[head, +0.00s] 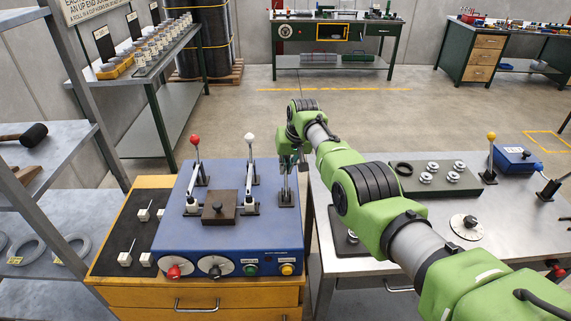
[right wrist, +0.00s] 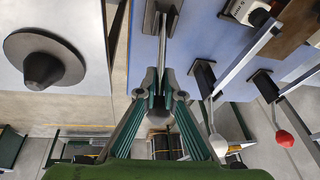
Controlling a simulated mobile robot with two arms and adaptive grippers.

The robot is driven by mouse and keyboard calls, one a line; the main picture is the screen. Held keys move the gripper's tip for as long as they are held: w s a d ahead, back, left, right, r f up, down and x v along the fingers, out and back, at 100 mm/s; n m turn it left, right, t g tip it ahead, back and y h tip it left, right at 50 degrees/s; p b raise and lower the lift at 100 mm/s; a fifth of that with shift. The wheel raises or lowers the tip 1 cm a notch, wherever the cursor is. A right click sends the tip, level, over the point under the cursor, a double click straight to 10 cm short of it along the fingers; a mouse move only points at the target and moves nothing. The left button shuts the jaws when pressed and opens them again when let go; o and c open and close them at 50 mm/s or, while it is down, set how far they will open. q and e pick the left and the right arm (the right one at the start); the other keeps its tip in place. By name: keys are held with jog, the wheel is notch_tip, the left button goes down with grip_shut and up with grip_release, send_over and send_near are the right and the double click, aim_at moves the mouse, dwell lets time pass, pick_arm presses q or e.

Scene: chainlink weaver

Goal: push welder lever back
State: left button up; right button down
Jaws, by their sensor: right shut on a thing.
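The welder (head: 229,238) is a blue box on the yellow cabinet, with levers standing on its top. One lever has a red ball (head: 195,140) and one a white ball (head: 250,137); both balls also show in the right wrist view, red (right wrist: 284,138) and white (right wrist: 218,146). A third lever (head: 286,184) stands near the right edge, looking roughly upright. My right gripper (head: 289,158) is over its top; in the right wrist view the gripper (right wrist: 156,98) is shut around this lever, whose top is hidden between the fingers. My left gripper is not in view.
A steel table (head: 400,210) stands close to the right of the welder, with a dial (head: 466,226), a tray of metal rings (head: 438,178) and a yellow-ball lever (head: 491,140). A grey shelf rack (head: 50,170) stands at the left. Open floor lies behind.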

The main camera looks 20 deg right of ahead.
jog(key=shift+w+d+r, duration=0.2)
jog(key=shift+w+r, duration=0.4)
jog(key=shift+r, duration=0.25)
jog(key=c, duration=2)
grip_release()
jog(key=shift+w, duration=0.1)
jog(key=shift+o, duration=0.8)
jog(key=shift+w+f, duration=0.25)
jog(key=shift+f, duration=0.4)
jog(key=shift+s+r, duration=0.15)
jog(key=shift+s, duration=0.05)
jog(key=shift+s+a+r, duration=0.1)
jog(key=shift+s+r, duration=0.15)
jog(key=shift+r, duration=0.15)
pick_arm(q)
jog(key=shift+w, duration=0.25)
pick_arm(e)
jog(key=v, duration=1)
jog(key=shift+r, duration=0.4)
